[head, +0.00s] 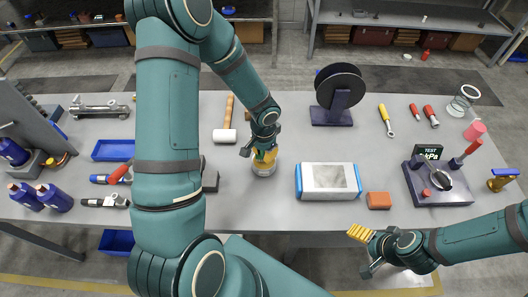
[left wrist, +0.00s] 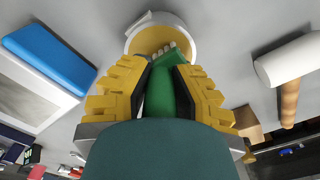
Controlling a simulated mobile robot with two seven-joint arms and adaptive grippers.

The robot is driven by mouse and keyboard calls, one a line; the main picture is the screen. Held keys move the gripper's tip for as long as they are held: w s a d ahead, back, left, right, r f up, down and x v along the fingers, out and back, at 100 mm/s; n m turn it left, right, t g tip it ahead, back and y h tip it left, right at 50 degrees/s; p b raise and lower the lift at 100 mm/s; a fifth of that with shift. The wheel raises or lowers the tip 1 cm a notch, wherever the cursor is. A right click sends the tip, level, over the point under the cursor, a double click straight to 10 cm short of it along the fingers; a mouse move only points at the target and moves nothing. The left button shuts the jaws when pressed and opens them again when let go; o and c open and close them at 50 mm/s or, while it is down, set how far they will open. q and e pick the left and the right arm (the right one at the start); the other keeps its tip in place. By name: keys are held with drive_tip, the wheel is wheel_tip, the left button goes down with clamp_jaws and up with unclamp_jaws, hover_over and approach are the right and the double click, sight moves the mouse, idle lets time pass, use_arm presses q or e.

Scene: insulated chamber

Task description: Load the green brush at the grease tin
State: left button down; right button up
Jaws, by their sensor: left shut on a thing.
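The grease tin (head: 264,171) is a small round pale tin standing on the grey workbench. In the left wrist view the tin (left wrist: 188,38) shows a white rim and yellowish grease inside. My left gripper (head: 263,152) is right above the tin. Its yellow fingers are shut on the green brush (left wrist: 163,92). The brush's pale bristle end points at the tin's opening; I cannot tell whether the bristles touch the grease. My right gripper (head: 359,234) is off the bench's front edge at the lower right, with its yellow fingers side-on and nothing visible in it.
A white-headed mallet (head: 225,135) lies left of the tin. A blue-edged case (head: 328,181) and an orange block (head: 379,200) lie to the right. A dark reel (head: 340,90) stands behind. A blue tray (head: 113,150) and several tools lie at the left.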

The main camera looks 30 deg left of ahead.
use_arm(q)
drive_tip(key=shift+s+f+b, duration=0.1)
drive_tip(key=shift+f+b, duration=0.25)
drive_tip(key=shift+b, duration=0.15)
idle(1.7)
drive_tip(key=shift+r, duration=0.1)
drive_tip(key=shift+r+p, duration=2.45)
drive_tip(key=shift+r, duration=1.05)
drive_tip(key=shift+f, duration=0.1)
